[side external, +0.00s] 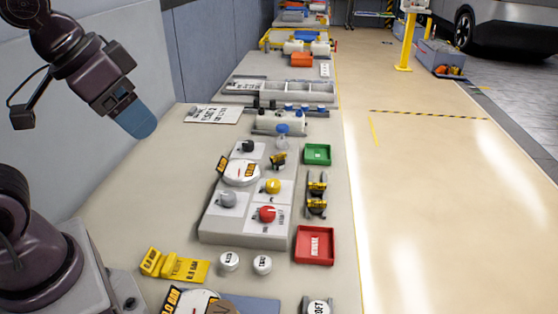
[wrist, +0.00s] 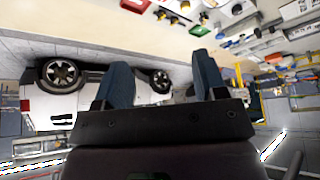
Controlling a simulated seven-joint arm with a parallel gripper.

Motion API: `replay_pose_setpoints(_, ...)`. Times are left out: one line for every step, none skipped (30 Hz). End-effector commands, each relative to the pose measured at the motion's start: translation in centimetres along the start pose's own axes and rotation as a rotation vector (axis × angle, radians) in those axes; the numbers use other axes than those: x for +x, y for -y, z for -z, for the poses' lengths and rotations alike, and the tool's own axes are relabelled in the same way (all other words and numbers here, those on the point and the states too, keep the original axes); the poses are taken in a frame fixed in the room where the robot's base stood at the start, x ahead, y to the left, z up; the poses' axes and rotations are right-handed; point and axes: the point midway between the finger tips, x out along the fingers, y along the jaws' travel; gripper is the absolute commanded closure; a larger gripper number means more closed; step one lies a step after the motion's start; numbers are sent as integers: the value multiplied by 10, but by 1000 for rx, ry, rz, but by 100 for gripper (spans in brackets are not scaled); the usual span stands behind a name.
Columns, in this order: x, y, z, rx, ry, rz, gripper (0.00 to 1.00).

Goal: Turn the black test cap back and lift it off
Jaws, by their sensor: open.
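The black test cap (side external: 247,146) sits on a pale square plate at the back left of the raised grey fixture block on the bench. A yellow cap (side external: 273,186), a grey cap (side external: 228,199) and a red cap (side external: 267,214) sit nearby on the same block. My gripper (side external: 137,122) is raised above the bench, to the left of the black cap and well apart from it. In the wrist view my gripper (wrist: 162,72) shows its two blue fingers spread with nothing between them. I cannot pick out the black cap in the wrist view.
A round white labelled dial (side external: 241,173) lies just in front of the black cap. A green tray (side external: 317,154) and a red tray (side external: 315,245) stand on the right. White labelled lids (side external: 262,264) lie in front. The bench's left part is clear.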

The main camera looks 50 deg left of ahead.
Motion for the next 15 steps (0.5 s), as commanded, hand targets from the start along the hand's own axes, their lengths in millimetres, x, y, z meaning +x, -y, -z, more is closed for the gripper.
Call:
replay_pose_setpoints(0, 0, 0, 0, 0, 0, 35)
replay_pose_setpoints(0, 0, 0, 0, 0, 0, 35)
replay_pose_setpoints(0, 0, 0, 0, 0, 0, 33)
replay_pose_setpoints(0, 1, 0, -4, 0, 2, 33)
replay_pose_setpoints(1, 2, 0, -10, 6, 5, 33)
replay_pose_setpoints(5, 4, -1, -18, 23, 10, 33)
replay_pose_setpoints(8, 6, -2, -24, 42, 13, 33)
replay_pose_setpoints(13, 7, -3, -32, 65, 18, 33)
replay_pose_setpoints(19, 10, -2, -44, 98, 24, 33)
replay_pose_setpoints(24, 12, 0, -53, 123, 29, 33)
replay_pose_setpoints(29, 15, 3, -64, 149, 35, 33)
replay_pose_setpoints(37, 19, 9, -79, 181, 40, 33)
replay_pose_setpoints(43, 22, 14, -91, 204, 44, 33)
replay_pose_setpoints(50, 25, 20, -99, 224, 46, 33)
replay_pose_setpoints(59, 30, 28, -109, 247, 48, 33)
